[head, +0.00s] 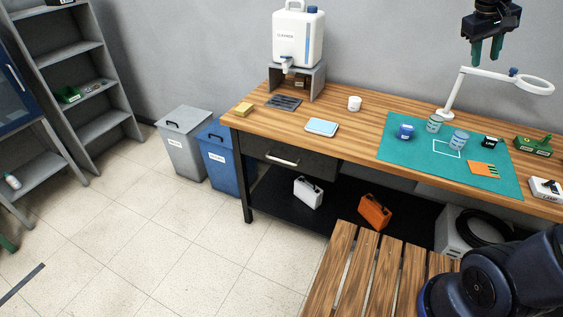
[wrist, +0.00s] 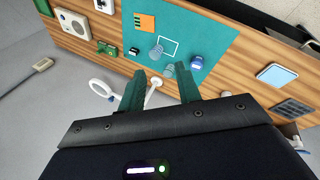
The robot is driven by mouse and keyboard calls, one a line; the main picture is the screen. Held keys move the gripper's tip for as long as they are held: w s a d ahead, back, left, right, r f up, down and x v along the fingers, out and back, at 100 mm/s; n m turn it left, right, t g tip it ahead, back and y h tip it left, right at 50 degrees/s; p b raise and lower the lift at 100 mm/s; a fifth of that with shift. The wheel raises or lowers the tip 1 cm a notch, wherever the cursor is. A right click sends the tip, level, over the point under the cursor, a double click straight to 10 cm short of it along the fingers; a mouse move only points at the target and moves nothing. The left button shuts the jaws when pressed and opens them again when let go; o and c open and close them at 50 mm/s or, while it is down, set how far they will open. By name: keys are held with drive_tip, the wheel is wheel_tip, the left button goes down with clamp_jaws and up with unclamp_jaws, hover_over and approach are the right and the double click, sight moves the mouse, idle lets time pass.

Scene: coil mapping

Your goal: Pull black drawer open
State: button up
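The black drawer (head: 272,151) sits under the left end of the wooden workbench in the head view. Its front is flush with the bench, so it looks shut. A light bar handle (head: 283,160) runs across its front. My gripper (head: 488,50) is high above the right part of the bench, far from the drawer. Its two green fingers are apart with nothing between them; the wrist view (wrist: 158,88) shows the same. The drawer is not visible in the wrist view.
A teal mat (head: 396,153) holds cups and small parts. A white ring lamp (head: 457,90) stands below my gripper. A slatted wooden surface (head: 340,265) is in front of the bench. Grey (head: 187,155) and blue (head: 217,172) bins stand left of the drawer.

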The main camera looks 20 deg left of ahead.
drive_tip(key=w+a+f+n+t+h, duration=0.1)
drive_tip(key=w+a+n+t+h, duration=0.15)
drive_tip(key=a, duration=1.35)
drive_tip(key=w+a+n+t+h, duration=0.1)
drive_tip(key=w+a+n+t, duration=0.2)
drive_tip(key=a, duration=1.3)
drive_tip(key=s+a+f+n+t, duration=0.15)
drive_tip(key=s+a, duration=0.35)
drive_tip(key=a, duration=0.5)
drive_tip(key=s+a+f+n+t, duration=0.1)
drive_tip(key=s+a+f+t, duration=0.2)
drive_tip(key=a, duration=0.6)
drive_tip(key=s+a+n+t, duration=0.1)
drive_tip(key=s+a+t, duration=0.1)
drive_tip(key=s+a, duration=0.6)
approach(281, 161)
drive_tip(key=shift+g+y, duration=0.3)
drive_tip(key=shift+y, duration=0.15)
drive_tip(key=x, duration=1)
drive_tip(key=shift+w+d+r, duration=0.15)
drive_tip(key=shift+w+r, duration=0.1)
drive_tip(key=shift+w, duration=0.05)
clamp_jaws()
